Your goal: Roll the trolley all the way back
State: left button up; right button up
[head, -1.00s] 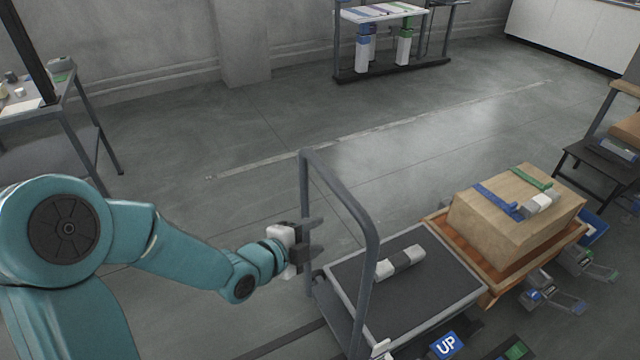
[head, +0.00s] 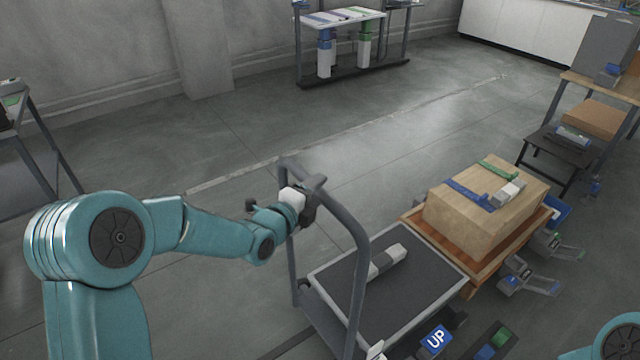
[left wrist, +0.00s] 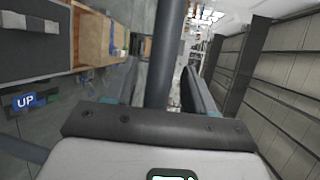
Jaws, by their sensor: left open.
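The trolley has a dark deck with a pale rim (head: 330,270) and a tall grey tube handle (head: 359,275) at its near left end. My left gripper (head: 312,196) is at the upper part of this handle, by its top bar. In the left wrist view, the handle tube (left wrist: 163,55) stands in the gap between the two spread fingers of my left gripper (left wrist: 160,85). The jaws are open and not closed on the tube. Whether a finger touches it I cannot tell. My right gripper is out of view; only part of my right arm shows at lower right.
A grey and white block (head: 388,260) lies on the deck. A wooden platform (head: 478,268) with a strapped cardboard box (head: 480,215) adjoins the trolley's far right end. A blue UP panel (head: 436,338) is at the front. The floor behind the trolley is clear.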

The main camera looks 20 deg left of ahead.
pick_arm(q)
jog(key=shift+x, duration=1.6)
grip_shut()
